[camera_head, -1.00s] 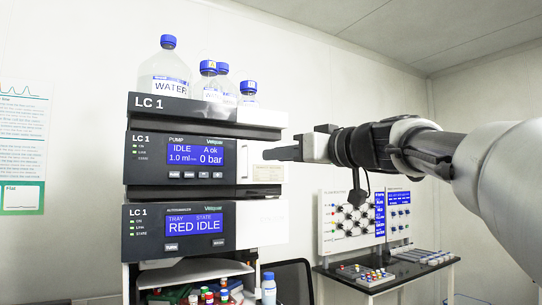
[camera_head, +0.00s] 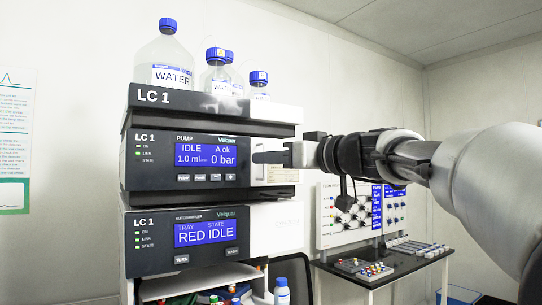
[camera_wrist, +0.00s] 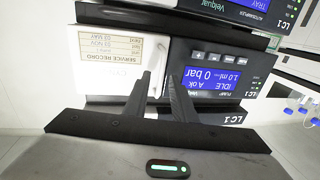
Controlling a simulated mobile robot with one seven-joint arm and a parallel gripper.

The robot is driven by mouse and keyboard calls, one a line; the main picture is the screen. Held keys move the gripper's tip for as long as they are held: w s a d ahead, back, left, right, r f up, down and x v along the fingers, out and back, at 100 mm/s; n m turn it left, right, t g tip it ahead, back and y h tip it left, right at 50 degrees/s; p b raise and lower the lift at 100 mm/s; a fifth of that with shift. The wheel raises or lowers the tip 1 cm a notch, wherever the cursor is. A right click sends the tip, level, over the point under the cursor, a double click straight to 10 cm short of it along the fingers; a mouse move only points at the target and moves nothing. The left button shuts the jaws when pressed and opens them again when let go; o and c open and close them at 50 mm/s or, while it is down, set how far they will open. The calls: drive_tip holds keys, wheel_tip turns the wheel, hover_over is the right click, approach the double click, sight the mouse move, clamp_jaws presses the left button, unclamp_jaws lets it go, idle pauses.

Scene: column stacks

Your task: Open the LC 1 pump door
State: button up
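The LC 1 pump (camera_head: 190,158) is the middle unit of the stack, with a blue screen reading IDLE, A ok, 0 bar. Its pale door (camera_wrist: 112,70) shows in the wrist view with a service record label and looks closed. A light upright handle (camera_wrist: 159,56) runs along the door's edge beside the dark screen panel. My gripper (camera_wrist: 159,75) is open, with its two dark fingers pointing at the pump front. The handle lies in line with the gap between the fingertips; I cannot tell whether they touch it. In the head view, my gripper (camera_head: 254,157) partly covers the door.
Water bottles (camera_head: 166,62) stand on top of the stack. The LC 1 autosampler (camera_head: 185,235) sits directly below the pump. A small bottle (camera_head: 282,292) stands low beside the shelf. A side table (camera_head: 385,265) with a valve panel is at the right.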

drive_tip(key=shift+w, duration=0.1)
clamp_jaws()
idle(1.5)
